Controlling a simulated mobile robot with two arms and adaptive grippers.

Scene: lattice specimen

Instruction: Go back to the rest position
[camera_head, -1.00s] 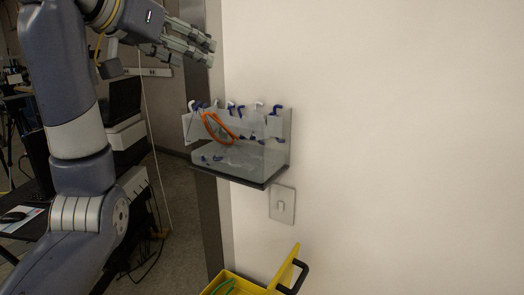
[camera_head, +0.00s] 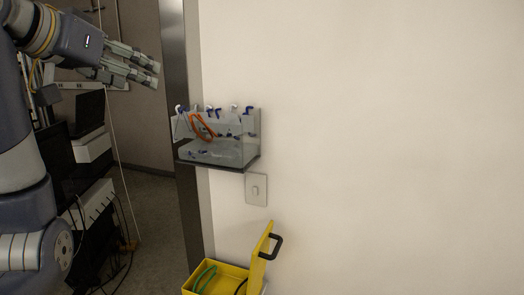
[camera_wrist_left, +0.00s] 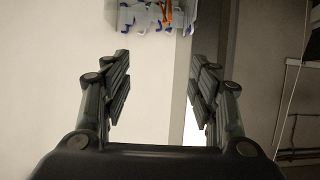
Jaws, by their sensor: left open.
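My left gripper (camera_head: 132,66) is at the upper left of the head view, with its fingers pointing right. It is open and empty, and stands apart from the wall rack. In the left wrist view its two fingers (camera_wrist_left: 161,72) are spread with nothing between them. My right gripper is not in either view. A clear rack (camera_head: 250,150) with blue and white hooks is fixed to the wall. An orange loop (camera_head: 200,127) hangs in it. The rack also shows at the top of the left wrist view (camera_wrist_left: 180,18).
A light switch (camera_head: 256,189) is on the wall below the rack. An open yellow box (camera_head: 228,270) with a green loop inside stands at the bottom. A metal door frame (camera_head: 178,60) rises left of the rack. Shelves with dark equipment (camera_head: 92,115) stand behind. The wall at right is bare.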

